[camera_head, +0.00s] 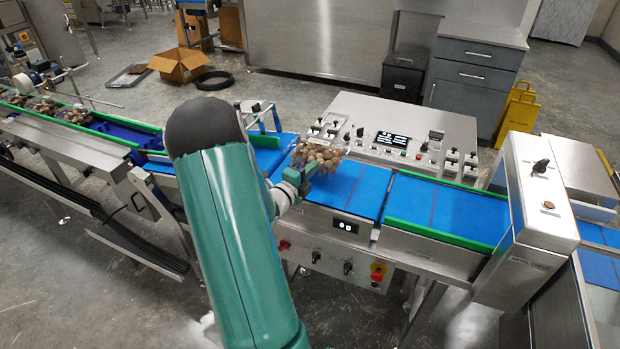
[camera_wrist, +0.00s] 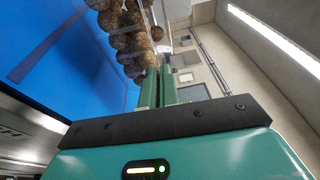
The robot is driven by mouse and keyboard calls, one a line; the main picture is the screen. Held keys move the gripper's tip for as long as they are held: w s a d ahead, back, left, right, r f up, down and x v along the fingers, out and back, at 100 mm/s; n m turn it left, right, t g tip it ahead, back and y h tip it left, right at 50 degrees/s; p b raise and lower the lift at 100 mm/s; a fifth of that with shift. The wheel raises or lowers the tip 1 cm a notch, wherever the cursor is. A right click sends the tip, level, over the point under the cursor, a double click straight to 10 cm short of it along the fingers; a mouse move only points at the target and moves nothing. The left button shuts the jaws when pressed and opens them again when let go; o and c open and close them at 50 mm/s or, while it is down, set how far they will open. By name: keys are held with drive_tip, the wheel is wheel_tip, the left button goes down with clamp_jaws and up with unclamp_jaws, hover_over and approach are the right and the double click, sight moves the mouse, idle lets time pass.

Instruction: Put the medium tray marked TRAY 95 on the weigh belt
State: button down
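A clear tray of round brown produce (camera_head: 318,153) is at the end of my gripper (camera_head: 308,172), over the left part of the weigh belt (camera_head: 356,192). The produce also shows at the top of the wrist view (camera_wrist: 125,32). There my gripper's green fingers (camera_wrist: 157,76) are close together with a thin gap, their tips at the edge of the load. They look shut on the tray's edge, though the clear plastic is hard to make out. I cannot tell if the tray touches the blue belt. No TRAY 95 label is readable.
A control console (camera_head: 400,125) stands behind the belt. A green-railed belt (camera_head: 445,207) leads right to a metal checker housing (camera_head: 540,200). More filled trays (camera_head: 75,115) sit on the left conveyor. The right half of the weigh belt is clear.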

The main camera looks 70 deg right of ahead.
sight(318, 170)
drive_tip(key=shift+w+d+f, duration=0.15)
drive_tip(key=shift+f, duration=0.05)
wheel_tip(318, 170, down, 3)
drive_tip(key=shift+f, duration=0.1)
drive_tip(key=c, duration=1.7)
unclamp_jaws()
drive_tip(key=shift+w, duration=0.1)
drive_tip(key=v, duration=1.2)
drive_tip(key=shift+f, duration=0.1)
